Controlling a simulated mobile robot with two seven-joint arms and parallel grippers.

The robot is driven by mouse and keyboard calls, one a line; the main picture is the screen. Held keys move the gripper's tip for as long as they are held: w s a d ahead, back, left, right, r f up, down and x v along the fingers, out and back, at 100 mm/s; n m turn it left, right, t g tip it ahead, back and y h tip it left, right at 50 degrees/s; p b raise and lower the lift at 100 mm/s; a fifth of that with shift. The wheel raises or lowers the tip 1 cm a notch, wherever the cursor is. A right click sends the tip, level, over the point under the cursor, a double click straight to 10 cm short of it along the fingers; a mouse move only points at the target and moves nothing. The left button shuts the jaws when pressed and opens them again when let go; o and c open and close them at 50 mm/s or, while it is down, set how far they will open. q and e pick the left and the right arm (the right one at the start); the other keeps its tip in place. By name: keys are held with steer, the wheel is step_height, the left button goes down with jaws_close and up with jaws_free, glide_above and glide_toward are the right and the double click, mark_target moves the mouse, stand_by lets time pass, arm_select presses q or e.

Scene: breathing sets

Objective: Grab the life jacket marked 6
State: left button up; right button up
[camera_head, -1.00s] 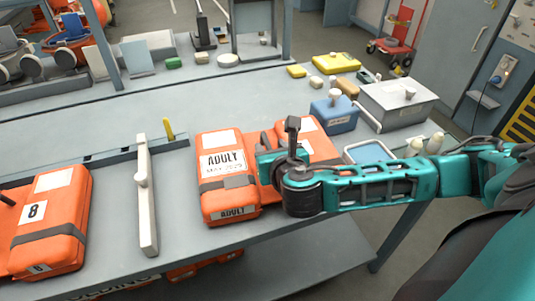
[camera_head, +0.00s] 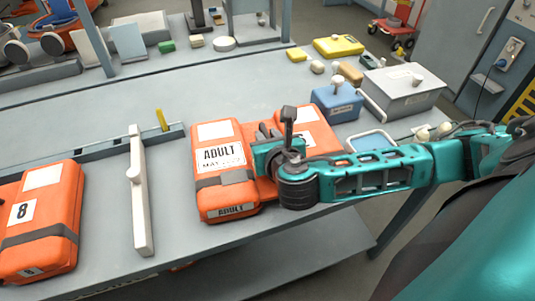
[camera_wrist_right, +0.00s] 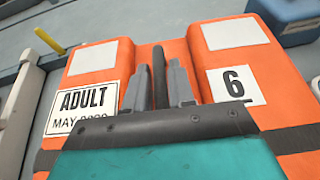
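The life jacket marked 6 is an orange two-lobed pack on the table. Its left lobe reads ADULT (camera_head: 222,182), and the right lobe (camera_head: 318,135) is partly behind my arm. In the right wrist view the number 6 label (camera_wrist_right: 236,85) is on the right lobe, with a dark upright handle (camera_wrist_right: 158,65) between the lobes. My right gripper (camera_head: 266,134) is over the jacket's middle. In the right wrist view its two grey fingers (camera_wrist_right: 160,84) stand apart, one on each side of the handle. Contact is unclear. My left gripper is not in view.
An orange jacket marked 8 (camera_head: 50,215) lies at the left, beyond a white upright divider (camera_head: 139,195). A blue box (camera_head: 335,104) and a grey lidded box (camera_head: 402,92) stand behind right. The table's front edge is close to the jackets.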

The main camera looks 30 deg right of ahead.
jaws_close()
steer(key=shift+r, duration=0.1)
stand_by(0.9)
